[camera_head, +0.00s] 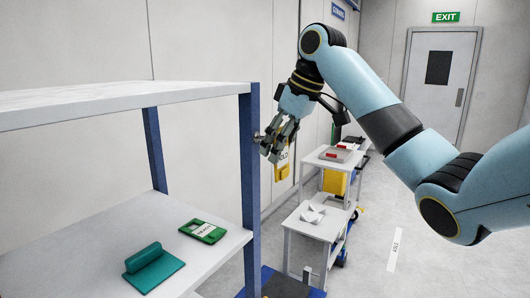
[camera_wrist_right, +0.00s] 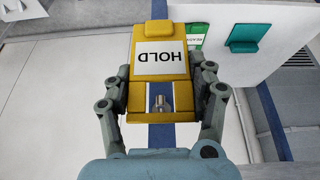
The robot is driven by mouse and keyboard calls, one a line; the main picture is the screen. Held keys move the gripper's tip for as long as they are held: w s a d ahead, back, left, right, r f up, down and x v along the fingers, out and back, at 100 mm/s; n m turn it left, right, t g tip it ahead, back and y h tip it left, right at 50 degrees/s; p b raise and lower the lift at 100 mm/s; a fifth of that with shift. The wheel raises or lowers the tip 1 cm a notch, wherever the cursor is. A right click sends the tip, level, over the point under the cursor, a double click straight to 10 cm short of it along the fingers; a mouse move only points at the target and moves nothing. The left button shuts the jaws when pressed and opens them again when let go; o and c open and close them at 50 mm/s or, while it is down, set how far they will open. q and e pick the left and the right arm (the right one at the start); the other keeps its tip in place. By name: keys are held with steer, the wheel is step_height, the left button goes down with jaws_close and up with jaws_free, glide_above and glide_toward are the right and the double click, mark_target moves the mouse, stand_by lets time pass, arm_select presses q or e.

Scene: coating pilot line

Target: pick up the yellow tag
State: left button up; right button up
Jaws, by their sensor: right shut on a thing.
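The yellow tag (camera_head: 283,164) carries a white label reading HOLD. In the wrist view the yellow tag (camera_wrist_right: 160,27) fills the space between the fingers, its label upside down. My right gripper (camera_head: 271,149) is shut on its side edges beside the blue shelf post; it also shows in the wrist view (camera_wrist_right: 165,72). A metal peg (camera_wrist_right: 160,104) shows in the tag's slot; I cannot tell whether the tag still bears on it. My left gripper is not in view.
A shelf unit (camera_head: 178,93) with a blue post (camera_head: 250,180) stands at the left. White carts (camera_head: 313,228) stand behind at the right. The floor further right is clear.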

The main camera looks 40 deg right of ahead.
steer(key=s+d+b, duration=0.5)
steer(key=s+b, duration=0.1)
steer(key=s, duration=0.7)
steer(key=shift+d, duration=0.2)
